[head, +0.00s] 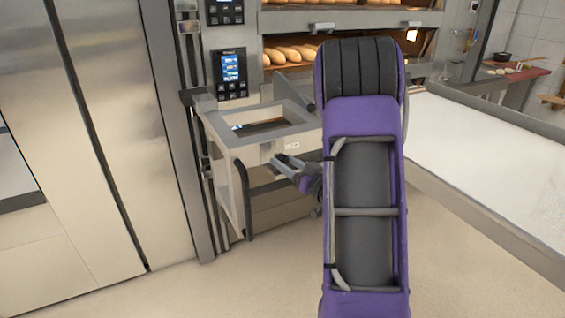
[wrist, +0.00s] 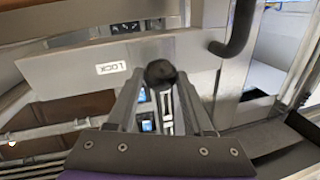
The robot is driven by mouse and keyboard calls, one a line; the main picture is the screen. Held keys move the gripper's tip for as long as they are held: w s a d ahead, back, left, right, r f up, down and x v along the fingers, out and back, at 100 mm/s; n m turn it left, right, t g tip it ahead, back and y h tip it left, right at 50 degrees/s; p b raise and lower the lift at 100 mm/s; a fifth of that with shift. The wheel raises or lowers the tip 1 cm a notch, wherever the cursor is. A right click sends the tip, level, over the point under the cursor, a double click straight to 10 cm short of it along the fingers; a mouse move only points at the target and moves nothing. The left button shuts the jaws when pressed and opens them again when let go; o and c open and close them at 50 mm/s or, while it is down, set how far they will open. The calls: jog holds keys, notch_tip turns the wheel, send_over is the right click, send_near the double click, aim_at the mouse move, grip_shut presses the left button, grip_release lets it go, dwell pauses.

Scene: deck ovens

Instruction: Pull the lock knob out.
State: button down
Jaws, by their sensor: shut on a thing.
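The lock knob (wrist: 160,74) is a round black knob in the wrist view, on the grey metal frame beside a white LOCK label (wrist: 111,68). My gripper (wrist: 158,84) has its two fingers closed in on the knob from both sides. In the head view my gripper (head: 284,164) reaches the front of the metal frame (head: 262,152), just below the small label (head: 292,146). The knob itself is hidden there by the fingers. How far the knob stands out from the frame cannot be told.
A dark curved handle (head: 244,198) hangs on the frame's left side. Deck ovens with loaves (head: 290,54) and a control panel (head: 231,72) stand behind. A white-topped conveyor or table (head: 480,165) is at right. The floor in front is clear.

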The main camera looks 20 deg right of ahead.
jog(key=shift+c, duration=1.6)
grip_release()
jog(key=shift+s, duration=0.2)
jog(key=v, duration=1.7)
jog(key=shift+s, duration=0.25)
jog(key=shift+d, duration=0.1)
